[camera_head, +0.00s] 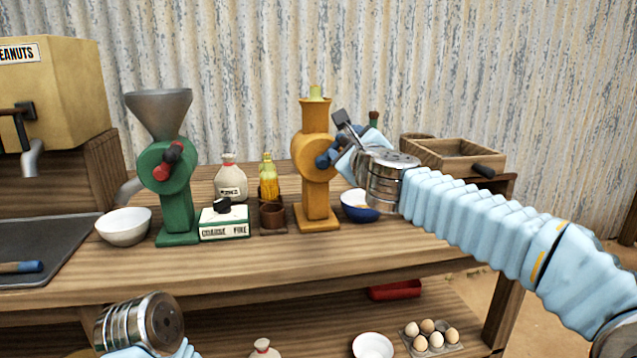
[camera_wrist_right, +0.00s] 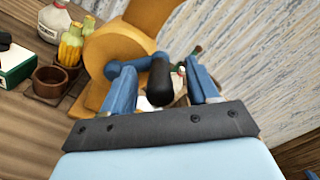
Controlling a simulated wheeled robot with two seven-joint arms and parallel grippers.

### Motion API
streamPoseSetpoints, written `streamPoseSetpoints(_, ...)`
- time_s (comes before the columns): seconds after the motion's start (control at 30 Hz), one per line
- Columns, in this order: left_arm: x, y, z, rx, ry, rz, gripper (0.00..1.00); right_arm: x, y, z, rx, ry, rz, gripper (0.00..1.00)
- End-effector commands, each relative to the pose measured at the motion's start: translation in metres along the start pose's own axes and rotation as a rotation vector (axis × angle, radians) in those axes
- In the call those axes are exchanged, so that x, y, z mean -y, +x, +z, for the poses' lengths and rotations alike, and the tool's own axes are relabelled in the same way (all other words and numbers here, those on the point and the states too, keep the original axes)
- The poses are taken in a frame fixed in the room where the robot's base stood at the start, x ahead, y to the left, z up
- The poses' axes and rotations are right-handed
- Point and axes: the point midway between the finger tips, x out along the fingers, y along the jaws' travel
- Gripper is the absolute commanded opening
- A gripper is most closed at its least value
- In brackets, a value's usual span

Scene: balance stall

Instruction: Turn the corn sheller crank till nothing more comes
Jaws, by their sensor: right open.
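The corn sheller (camera_head: 316,178) is the yellow-orange machine standing on the table, with a pale cob tip (camera_head: 317,94) showing in its top. Its blue crank (camera_wrist_right: 124,70) ends in a black handle (camera_wrist_right: 160,84). My right gripper (camera_head: 338,152) is at the crank; in the wrist view its open blue fingers (camera_wrist_right: 163,88) stand on either side of the handle, with a gap visible. A blue bowl (camera_head: 358,207) is right of the sheller, partly hidden by my right arm. My left wrist shows at the bottom left, but its fingers do not show.
A green mill (camera_head: 176,194) with a grey hopper and red crank stands left, beside a white bowl (camera_head: 124,226). Yellow cobs (camera_head: 268,182), a sack (camera_head: 230,182) and a labelled box (camera_head: 224,223) stand between the machines. A wooden box (camera_head: 457,157) is behind my right arm.

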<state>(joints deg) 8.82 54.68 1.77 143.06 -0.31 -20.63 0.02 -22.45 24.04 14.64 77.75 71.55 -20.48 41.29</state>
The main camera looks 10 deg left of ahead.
Motion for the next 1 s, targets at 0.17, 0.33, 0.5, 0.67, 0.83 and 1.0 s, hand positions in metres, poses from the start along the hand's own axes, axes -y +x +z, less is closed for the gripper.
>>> streamPoseSetpoints(0.17, 0.0, 0.001, 0.0, 0.0, 0.0, 0.0, 0.41, -0.001, -0.002, 0.0, 0.0, 0.0, 0.0, 0.6)
streamPoseSetpoints(0.33, 0.003, 0.008, 0.0, 0.0, 0.0, 0.0, 0.41, -0.002, -0.018, -0.001, 0.001, -0.001, 0.0, 0.6)
streamPoseSetpoints(0.5, 0.005, 0.013, 0.0, 0.0, 0.0, 0.0, 0.41, -0.001, -0.038, -0.001, 0.0, 0.0, 0.0, 0.6)
streamPoseSetpoints(0.67, 0.007, 0.017, 0.0, 0.0, 0.0, 0.0, 0.41, -0.001, -0.057, -0.001, 0.001, 0.0, -0.001, 0.6)
streamPoseSetpoints(0.83, 0.007, 0.019, 0.0, 0.0, 0.0, 0.0, 0.41, -0.001, -0.074, 0.0, 0.001, 0.0, 0.0, 0.6)
streamPoseSetpoints(1.0, 0.008, 0.019, 0.0, 0.0, 0.0, 0.0, 0.41, -0.001, -0.08, 0.0, 0.0, 0.0, 0.001, 0.6)
